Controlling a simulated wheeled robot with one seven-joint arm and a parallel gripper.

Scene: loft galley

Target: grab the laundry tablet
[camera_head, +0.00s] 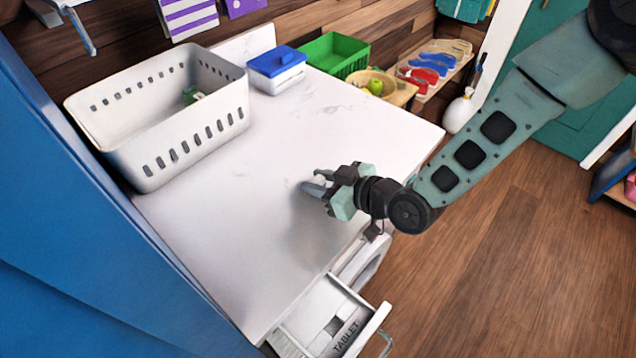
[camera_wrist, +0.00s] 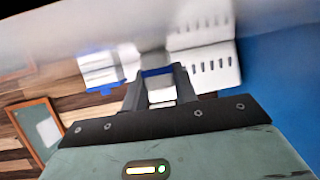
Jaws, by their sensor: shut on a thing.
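My gripper (camera_head: 317,186) is above the white counter and points left. It also shows in the wrist view (camera_wrist: 160,88), where its two fingers are shut on a small blue and white block, the laundry tablet (camera_wrist: 159,73). In the head view the tablet cannot be told apart from the grey fingertips. An open drawer (camera_head: 374,331) marked "TABLET" sticks out below the counter's front edge, with a divided inside.
A white slotted basket (camera_head: 190,150) with something green inside stands at the counter's back left. A blue-lidded box (camera_head: 277,69), a green crate (camera_head: 335,53) and a wooden bowl (camera_head: 403,92) with fruit stand along the back. The counter's middle (camera_head: 240,220) is clear. A blue panel (camera_head: 60,190) rises at left.

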